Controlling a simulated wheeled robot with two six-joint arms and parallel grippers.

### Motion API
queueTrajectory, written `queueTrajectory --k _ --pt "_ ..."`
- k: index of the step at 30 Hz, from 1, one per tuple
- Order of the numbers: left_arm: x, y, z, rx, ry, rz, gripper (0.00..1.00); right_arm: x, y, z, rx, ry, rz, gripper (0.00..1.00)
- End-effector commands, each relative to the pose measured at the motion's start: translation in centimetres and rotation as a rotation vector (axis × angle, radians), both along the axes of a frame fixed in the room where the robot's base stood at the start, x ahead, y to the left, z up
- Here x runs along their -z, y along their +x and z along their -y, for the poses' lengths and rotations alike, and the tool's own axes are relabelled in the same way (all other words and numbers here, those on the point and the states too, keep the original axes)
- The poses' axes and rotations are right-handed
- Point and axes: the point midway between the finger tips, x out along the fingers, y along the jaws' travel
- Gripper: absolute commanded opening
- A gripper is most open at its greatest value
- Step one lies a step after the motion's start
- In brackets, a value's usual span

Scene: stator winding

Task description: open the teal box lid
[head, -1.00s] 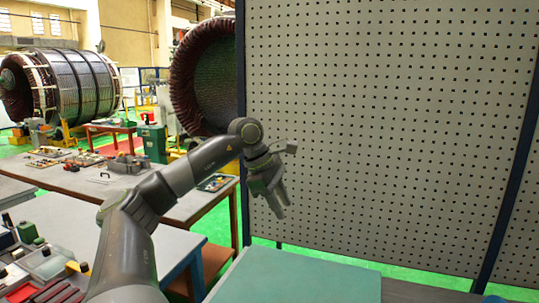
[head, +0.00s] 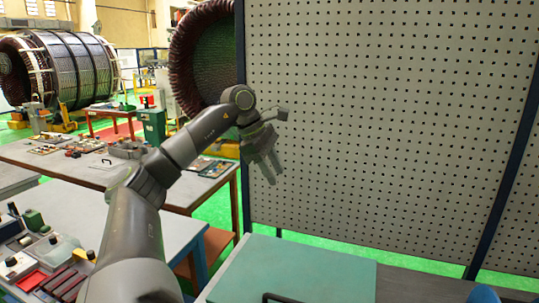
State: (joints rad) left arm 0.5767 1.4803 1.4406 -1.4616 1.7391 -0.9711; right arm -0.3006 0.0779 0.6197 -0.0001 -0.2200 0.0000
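The teal box lid (head: 300,266) shows as a flat, closed teal panel at the bottom centre of the head view. A dark handle (head: 280,297) shows at the bottom edge of the picture on the lid, partly cut off. My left gripper (head: 271,181) hangs above and beyond the lid, in front of the pegboard, fingers pointing down. Its two fingers look apart with nothing between them. It does not touch the lid. My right gripper is out of view. The front of the box is hidden below the frame.
A grey pegboard panel (head: 390,110) stands behind the box. On the left are a grey table (head: 178,232) with small boxes and tools, and another workbench (head: 60,165). Something blue (head: 484,295) shows at the bottom right corner. Large stators stand at the back.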

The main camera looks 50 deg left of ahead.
Motion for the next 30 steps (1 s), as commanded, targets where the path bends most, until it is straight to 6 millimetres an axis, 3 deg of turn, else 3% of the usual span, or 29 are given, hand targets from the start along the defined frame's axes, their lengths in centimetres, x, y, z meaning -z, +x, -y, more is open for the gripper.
queueTrajectory --k 13,30 --pt "-2.8 0.2 -1.4 0.001 -0.001 0.003 0.36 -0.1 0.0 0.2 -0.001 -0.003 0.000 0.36" --pt "-3.0 0.1 -1.6 0.000 0.000 -0.001 0.36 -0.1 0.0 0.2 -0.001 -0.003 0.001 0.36"
